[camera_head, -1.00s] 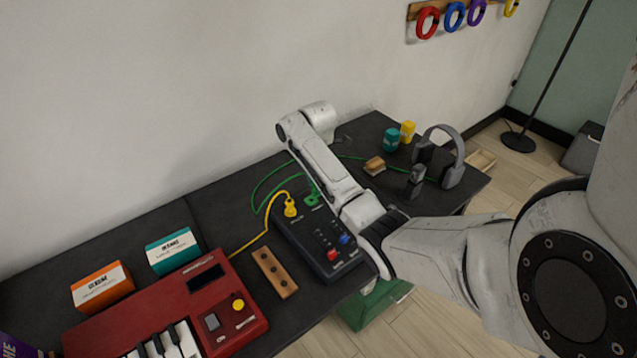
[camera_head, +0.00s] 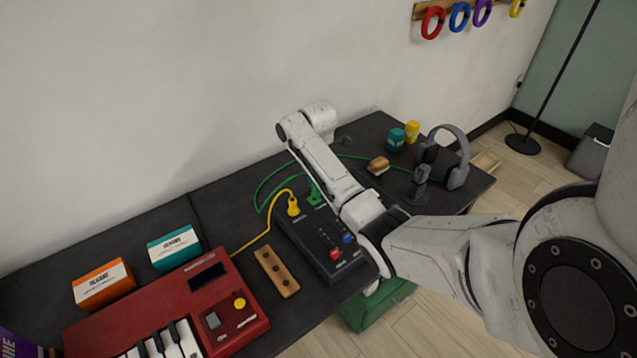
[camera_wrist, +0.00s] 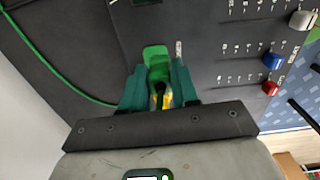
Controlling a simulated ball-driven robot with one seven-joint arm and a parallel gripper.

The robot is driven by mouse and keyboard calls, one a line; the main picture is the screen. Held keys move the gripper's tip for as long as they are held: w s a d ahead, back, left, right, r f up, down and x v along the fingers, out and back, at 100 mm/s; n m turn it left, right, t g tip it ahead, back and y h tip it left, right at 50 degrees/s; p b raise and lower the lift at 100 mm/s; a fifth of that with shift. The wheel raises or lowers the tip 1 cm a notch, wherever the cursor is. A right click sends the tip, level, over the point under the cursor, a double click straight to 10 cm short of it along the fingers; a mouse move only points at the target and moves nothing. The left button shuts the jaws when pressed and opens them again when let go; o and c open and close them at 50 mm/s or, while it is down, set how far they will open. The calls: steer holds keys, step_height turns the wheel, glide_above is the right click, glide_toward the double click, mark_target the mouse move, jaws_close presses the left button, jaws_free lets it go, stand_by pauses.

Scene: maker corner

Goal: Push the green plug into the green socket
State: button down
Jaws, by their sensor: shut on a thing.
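My gripper (camera_wrist: 158,88) has its two teal fingers shut on the green plug (camera_wrist: 158,72) in the wrist view. The plug is right at the green socket (camera_wrist: 154,51), a green patch on the dark control box (camera_wrist: 205,62). I cannot tell how deep the plug sits. In the head view the green plug (camera_head: 315,193) shows at the far end of the box (camera_head: 318,240), and my arm hides the fingers. A green cable (camera_wrist: 58,75) curves away on the left in the wrist view.
A yellow plug (camera_head: 293,207) with its yellow cable stands on the box close left. Red and blue knobs are at its near end. A wooden block (camera_head: 276,271) and red keyboard (camera_head: 190,310) lie left. Headphones (camera_head: 455,160) and small cans are right, beyond my arm.

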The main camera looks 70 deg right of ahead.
steer(key=shift+w+f+b, duration=0.3)
steer(key=shift+w+b, duration=0.05)
steer(key=shift+w, duration=0.05)
stand_by(0.5)
steer(key=shift+f+p, duration=0.5)
steer(key=shift+f, duration=0.4)
stand_by(3.5)
steer(key=shift+c, duration=1.5)
jaws_free()
steer(key=shift+r, duration=0.1)
steer(key=shift+r+p, duration=3.65)
steer(key=shift+p, duration=0.05)
